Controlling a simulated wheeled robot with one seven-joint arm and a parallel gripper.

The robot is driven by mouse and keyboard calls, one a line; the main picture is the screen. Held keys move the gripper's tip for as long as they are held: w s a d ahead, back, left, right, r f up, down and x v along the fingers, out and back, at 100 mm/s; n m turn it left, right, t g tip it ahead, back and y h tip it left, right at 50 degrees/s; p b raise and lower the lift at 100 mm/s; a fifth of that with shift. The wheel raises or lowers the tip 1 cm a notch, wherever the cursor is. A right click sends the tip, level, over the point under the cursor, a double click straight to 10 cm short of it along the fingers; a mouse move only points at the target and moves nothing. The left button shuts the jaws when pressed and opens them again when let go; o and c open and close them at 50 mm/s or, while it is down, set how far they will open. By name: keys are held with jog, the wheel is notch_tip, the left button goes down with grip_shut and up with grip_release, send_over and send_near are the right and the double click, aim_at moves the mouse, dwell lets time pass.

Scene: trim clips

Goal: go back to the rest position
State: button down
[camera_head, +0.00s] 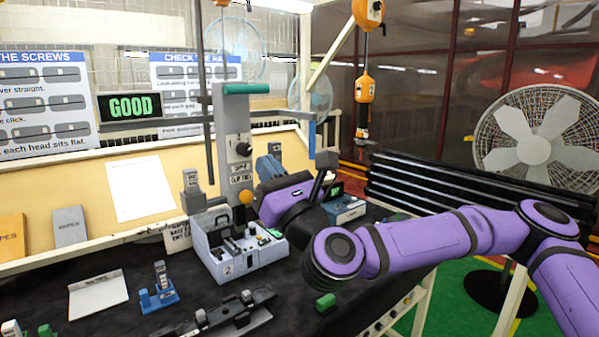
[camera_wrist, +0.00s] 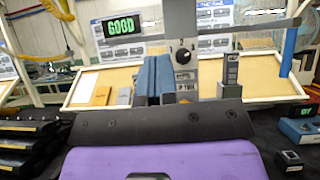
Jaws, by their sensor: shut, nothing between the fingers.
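My gripper (camera_head: 268,167) is at the end of my purple arm, raised above the back part of the dark bench. In the wrist view its two blue-grey fingers (camera_wrist: 154,78) are together with nothing seen between them. It points toward the grey upright post (camera_head: 237,140) with a round knob and a green top. The gap between the fingertips and the post cannot be judged. My forearm hides part of the bench's right side.
A grey fixture box (camera_head: 245,262), a blue stand (camera_head: 159,290) and a dark rail (camera_head: 225,318) stand on the bench. A lit GOOD sign (camera_head: 130,106) is at the back. An orange hanging tool (camera_head: 364,88) and a fan (camera_head: 535,138) are at the right.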

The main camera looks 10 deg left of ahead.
jog(key=s+a+f+n+g+h, duration=0.1)
jog(key=s+a+f+n+g, duration=0.25)
jog(key=f+n+g, duration=0.45)
jog(key=s+a+f+n+g, duration=0.2)
jog(key=s+f+n+g, duration=0.3)
jog(key=n, duration=0.5)
jog(key=w+d+f+n+t+h, duration=0.1)
jog(key=w+d+f+n+h, duration=0.4)
jog(key=d+f+h, duration=0.5)
jog(key=w+d+r+n+t+h, duration=0.1)
jog(key=d+r+h, duration=0.35)
jog(key=d, duration=0.85)
jog(key=d+r+n+t+h, duration=0.25)
jog(key=d+r, duration=0.25)
jog(key=d, duration=0.7)
jog(key=s+d+r, duration=0.4)
jog(key=s+d, duration=0.3)
jog(key=d, duration=0.1)
jog(key=s+d+r+m+g+h, duration=0.1)
jog(key=s+d+r, duration=0.4)
jog(key=s+d, duration=0.3)
jog(key=shift+s+d, duration=0.15)
jog(key=shift+d, duration=0.05)
jog(key=shift+m, duration=0.25)
